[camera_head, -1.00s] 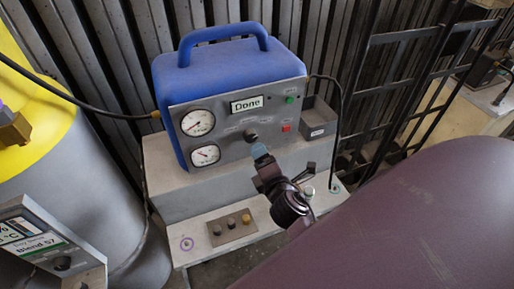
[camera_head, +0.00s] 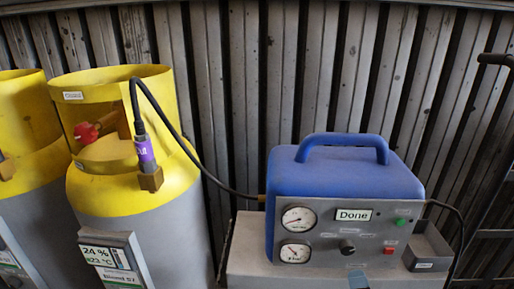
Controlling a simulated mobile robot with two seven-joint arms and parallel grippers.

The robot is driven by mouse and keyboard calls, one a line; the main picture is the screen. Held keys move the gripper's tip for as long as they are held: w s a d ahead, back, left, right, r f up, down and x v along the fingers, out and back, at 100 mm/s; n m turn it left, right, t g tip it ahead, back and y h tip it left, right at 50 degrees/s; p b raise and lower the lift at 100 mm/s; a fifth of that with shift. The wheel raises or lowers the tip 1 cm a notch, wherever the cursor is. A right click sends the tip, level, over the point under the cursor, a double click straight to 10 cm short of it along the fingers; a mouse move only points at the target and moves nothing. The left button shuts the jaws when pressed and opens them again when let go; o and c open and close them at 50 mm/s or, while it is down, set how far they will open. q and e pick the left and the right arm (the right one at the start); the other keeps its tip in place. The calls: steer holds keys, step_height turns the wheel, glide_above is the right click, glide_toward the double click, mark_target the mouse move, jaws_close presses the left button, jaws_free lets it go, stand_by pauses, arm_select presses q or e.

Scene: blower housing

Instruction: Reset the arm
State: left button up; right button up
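The blue machine (camera_head: 345,185) stands at the lower right in the head view, with a grey front panel, two round gauges and a display (camera_head: 353,215) reading "Done". A dark knob (camera_head: 347,247) sits below the display, with a green button (camera_head: 401,222) and a red button (camera_head: 389,251) to its right. My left gripper is not in view.
A yellow-topped grey cylinder (camera_head: 160,225) stands left of the machine, with a red valve handle (camera_head: 90,132) and a purple-banded hose fitting (camera_head: 146,152). A black hose (camera_head: 187,150) runs to the machine. Another cylinder (camera_head: 25,140) stands at the far left.

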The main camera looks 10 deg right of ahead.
steer(key=s+a+f+m+g+y, duration=0.1)
steer(key=s+f+m+g+y, duration=0.1)
steer(key=s+f+m, duration=0.2)
steer(key=s+f+m+g+y, duration=0.2)
steer(key=s+f+m, duration=0.3)
steer(key=f+m, duration=0.4)
steer(key=m+g, duration=0.1)
steer(key=m, duration=0.3)
steer(key=shift+s+a+f, duration=0.25)
steer(key=shift+a+f, duration=0.1)
steer(key=shift+f, duration=0.05)
steer(key=shift+s+d+m, duration=0.1)
steer(key=shift+m, duration=0.2)
